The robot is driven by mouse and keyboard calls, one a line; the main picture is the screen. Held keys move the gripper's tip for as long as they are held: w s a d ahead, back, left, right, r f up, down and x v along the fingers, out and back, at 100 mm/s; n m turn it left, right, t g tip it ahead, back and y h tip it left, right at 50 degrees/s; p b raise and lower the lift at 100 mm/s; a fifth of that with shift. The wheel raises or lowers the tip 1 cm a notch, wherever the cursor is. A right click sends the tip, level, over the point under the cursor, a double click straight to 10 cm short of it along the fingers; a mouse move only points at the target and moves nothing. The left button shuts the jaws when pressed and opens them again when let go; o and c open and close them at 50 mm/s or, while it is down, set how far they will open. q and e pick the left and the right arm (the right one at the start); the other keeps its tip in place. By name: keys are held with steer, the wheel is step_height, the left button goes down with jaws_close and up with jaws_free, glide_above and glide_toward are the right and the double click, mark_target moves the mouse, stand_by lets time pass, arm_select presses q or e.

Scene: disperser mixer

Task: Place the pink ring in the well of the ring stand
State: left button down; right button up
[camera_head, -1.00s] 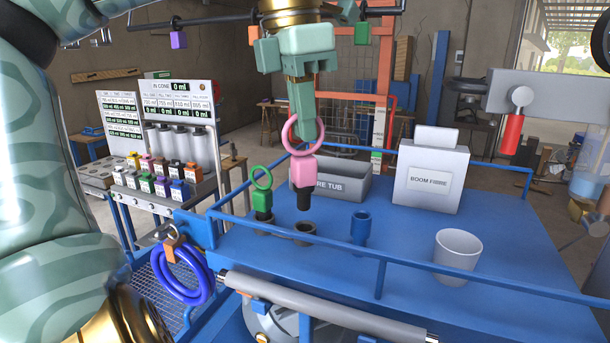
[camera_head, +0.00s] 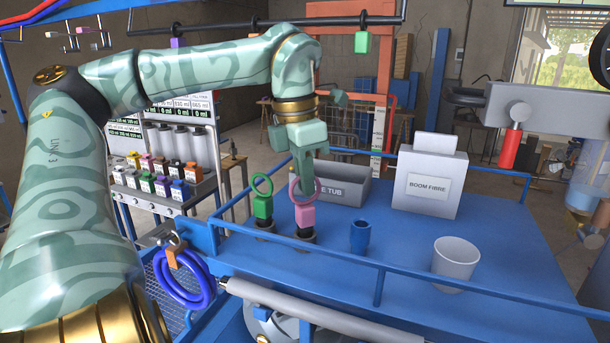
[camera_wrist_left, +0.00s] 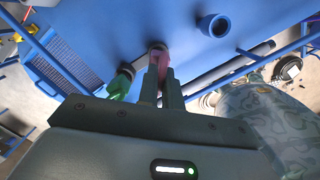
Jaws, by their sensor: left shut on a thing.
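The pink ring (camera_head: 305,214), a hoop on a pink block, stands upright at the dark round well (camera_head: 301,236) on the blue table. Its lower end is at the well's mouth, and the dark stem seen earlier is hidden, so it appears to be inside. My left gripper (camera_head: 307,183) is shut on the hoop from above. In the left wrist view the pink ring (camera_wrist_left: 164,62) shows between the fingers (camera_wrist_left: 160,88), partly covered by them. My right gripper is not in view.
A green ring (camera_head: 262,205) stands in a well just left. A blue empty holder (camera_head: 360,236) and a white cup (camera_head: 456,262) stand to the right. A grey tub (camera_head: 345,185) and a boom fibre box (camera_head: 430,185) stand behind. A blue rail (camera_head: 380,272) runs along the front.

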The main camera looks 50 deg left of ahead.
arm_select(q)
steer(key=shift+d+f, duration=0.1)
steer(key=c, duration=1.9)
jaws_free()
steer(key=shift+c, duration=0.2)
steer(key=o, duration=0.4)
steer(key=r, duration=0.4)
steer(key=s+r, duration=0.1)
steer(key=r, duration=0.7)
steer(key=shift+s+a+r, duration=0.1)
steer(key=shift+s+a, duration=0.1)
steer(key=shift+a, duration=0.05)
